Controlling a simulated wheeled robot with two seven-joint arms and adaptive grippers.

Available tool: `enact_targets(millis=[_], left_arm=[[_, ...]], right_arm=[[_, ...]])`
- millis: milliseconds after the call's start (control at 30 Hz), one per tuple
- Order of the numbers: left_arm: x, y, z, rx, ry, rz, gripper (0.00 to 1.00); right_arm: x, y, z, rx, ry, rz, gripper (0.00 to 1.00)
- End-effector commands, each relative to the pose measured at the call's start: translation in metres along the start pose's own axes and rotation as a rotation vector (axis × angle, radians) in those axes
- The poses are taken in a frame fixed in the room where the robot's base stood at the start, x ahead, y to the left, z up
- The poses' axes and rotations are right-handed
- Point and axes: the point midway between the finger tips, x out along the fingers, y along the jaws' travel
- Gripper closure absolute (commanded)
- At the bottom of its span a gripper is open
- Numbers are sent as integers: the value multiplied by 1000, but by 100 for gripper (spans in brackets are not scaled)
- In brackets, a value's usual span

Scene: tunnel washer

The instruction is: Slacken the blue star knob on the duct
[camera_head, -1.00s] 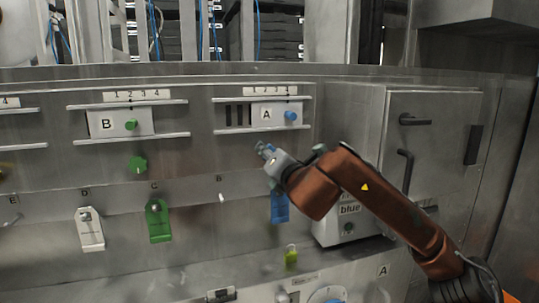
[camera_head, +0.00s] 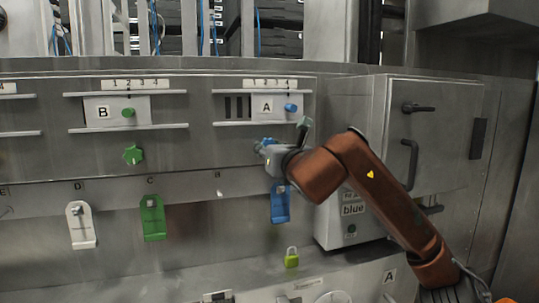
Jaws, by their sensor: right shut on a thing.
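The blue star knob (camera_head: 268,141) is on the metal duct face below the slide plate marked A (camera_head: 266,107). Only a little of its blue edge shows. My right gripper (camera_head: 262,150) reaches it from the right and is shut on it, covering most of it. My left gripper is not in view.
A green star knob (camera_head: 133,154) sits to the left, below the plate marked B (camera_head: 103,112). White, green and blue latches (camera_head: 280,203) hang lower down. A green padlock (camera_head: 291,258) is below my right gripper. A grey cabinet (camera_head: 435,140) with dark handles juts out at right.

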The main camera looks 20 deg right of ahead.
Motion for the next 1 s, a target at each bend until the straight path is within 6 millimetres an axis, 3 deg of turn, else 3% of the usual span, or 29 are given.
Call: enact_targets(millis=[1000], left_arm=[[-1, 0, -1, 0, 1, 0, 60]], right_arm=[[0, 0, 0, -965, 1, 0, 91]])
